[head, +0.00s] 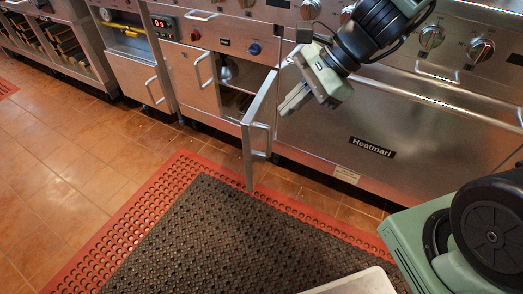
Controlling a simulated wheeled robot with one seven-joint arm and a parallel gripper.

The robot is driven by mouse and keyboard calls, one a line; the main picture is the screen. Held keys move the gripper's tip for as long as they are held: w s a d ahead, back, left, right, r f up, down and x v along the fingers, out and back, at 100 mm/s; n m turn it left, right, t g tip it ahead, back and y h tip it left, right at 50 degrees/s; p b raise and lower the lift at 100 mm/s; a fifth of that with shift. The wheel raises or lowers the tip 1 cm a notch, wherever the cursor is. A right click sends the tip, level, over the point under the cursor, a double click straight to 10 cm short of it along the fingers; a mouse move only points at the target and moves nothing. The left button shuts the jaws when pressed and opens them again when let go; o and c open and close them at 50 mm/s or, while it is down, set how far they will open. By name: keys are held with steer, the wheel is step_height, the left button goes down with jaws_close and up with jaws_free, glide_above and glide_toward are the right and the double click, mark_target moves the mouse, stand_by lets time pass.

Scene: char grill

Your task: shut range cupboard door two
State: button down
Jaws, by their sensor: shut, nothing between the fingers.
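One range cupboard door (258,122) stands swung well out from the steel range front, with its bar handle (262,140) on the right face. Behind it the cupboard opening (232,92) shows a dark inside with a few items. A neighbouring cupboard door (190,75) to the left looks shut. My gripper (285,108) is shut and empty. It is just to the right of the open door, near its upper part; I cannot tell whether it touches the door.
A wide steel panel marked Heatmarl (371,147) lies right of the opening, with a long rail (445,98) and knobs (431,37) above. A black mat with red edging (190,235) covers the floor. Tiled floor (60,180) is clear on the left.

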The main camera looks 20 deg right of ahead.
steer(key=w+d+f+m+t+b, duration=0.2)
steer(key=w+d+f+m+b, duration=0.2)
steer(key=f+b, duration=0.15)
steer(key=w+d+f+m+t+b, duration=0.1)
steer(key=w+d+f+m+b, duration=0.3)
steer(key=f, duration=0.3)
steer(key=b, duration=0.6)
glide_toward(252, 135)
steer(key=shift+m, duration=0.3)
steer(key=shift+x, duration=2.95)
steer(key=shift+s, duration=0.2)
steer(key=shift+a+f+t, duration=0.1)
steer(key=shift+a+t, duration=0.1)
steer(key=shift+t, duration=0.1)
